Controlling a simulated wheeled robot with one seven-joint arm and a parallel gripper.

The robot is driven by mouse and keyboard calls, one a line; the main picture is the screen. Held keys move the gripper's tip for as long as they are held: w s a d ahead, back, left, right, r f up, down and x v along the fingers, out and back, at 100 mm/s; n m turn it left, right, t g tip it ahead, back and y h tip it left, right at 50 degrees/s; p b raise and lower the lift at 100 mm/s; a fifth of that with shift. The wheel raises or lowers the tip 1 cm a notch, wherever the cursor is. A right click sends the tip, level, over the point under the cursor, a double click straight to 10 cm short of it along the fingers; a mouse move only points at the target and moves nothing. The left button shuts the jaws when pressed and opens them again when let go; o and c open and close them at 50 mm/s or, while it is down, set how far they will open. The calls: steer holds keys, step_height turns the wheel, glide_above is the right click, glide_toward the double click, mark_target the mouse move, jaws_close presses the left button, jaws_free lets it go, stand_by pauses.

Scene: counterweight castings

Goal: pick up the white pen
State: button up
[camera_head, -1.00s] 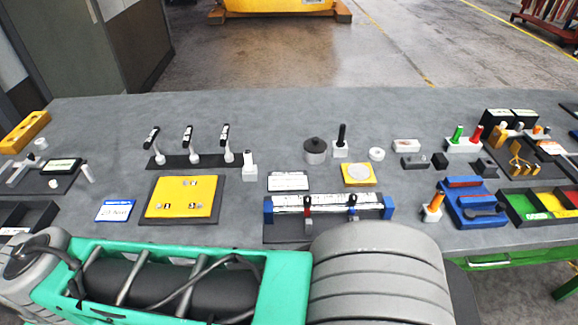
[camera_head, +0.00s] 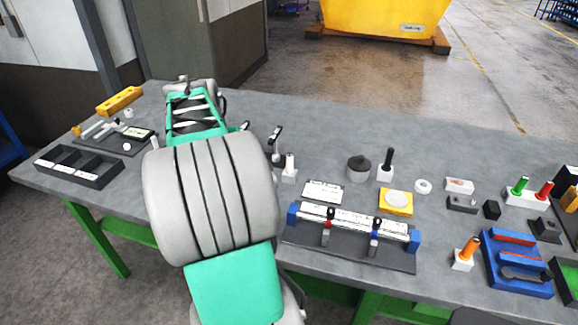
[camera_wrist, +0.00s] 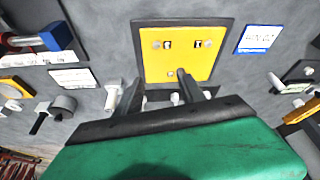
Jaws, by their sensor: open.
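I cannot single out the white pen with certainty. Slender white rod-like pieces (camera_head: 104,131) lie at the left of the bench in the head view, on or beside a dark pad with a label. A similar white piece (camera_wrist: 275,81) shows at the right of the wrist view, next to a dark labelled pad. My gripper (camera_wrist: 160,82) is open and empty, with its fingers in front of the yellow plate (camera_wrist: 158,62) in the wrist view. In the head view my arm reaches over the left part of the bench and hides the yellow plate and the fingers.
A black compartment tray (camera_head: 80,166) stands at the front left edge, and a yellow block (camera_head: 119,100) behind it. A blue-ended rack (camera_head: 350,240), a dark cylinder (camera_head: 358,169) and several small upright pieces fill the right. Grey bench shows bare along the back.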

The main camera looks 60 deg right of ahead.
mark_target(292, 161)
steer(key=s+d+f+m, duration=0.1)
steer(key=s+d, duration=0.2)
steer(key=d, duration=0.2)
steer(key=s+d+f+m+g, duration=0.1)
steer(key=s+d+m, duration=0.1)
steer(key=s+d, duration=0.2)
steer(key=s+d+f+m, duration=0.1)
steer(key=s+d+m, duration=0.1)
steer(key=d, duration=0.4)
steer(key=shift+s+d+g, duration=0.2)
steer(key=shift+s+g, duration=0.2)
steer(key=shift+s, duration=0.5)
steer(key=p+x, duration=0.1)
steer(key=x, duration=0.2)
steer(key=p+x, duration=0.1)
steer(key=x, duration=0.3)
steer(key=shift+d+f, duration=0.2)
steer(key=shift+d, duration=0.15)
steer(key=shift+w, duration=0.1)
jaws_close()
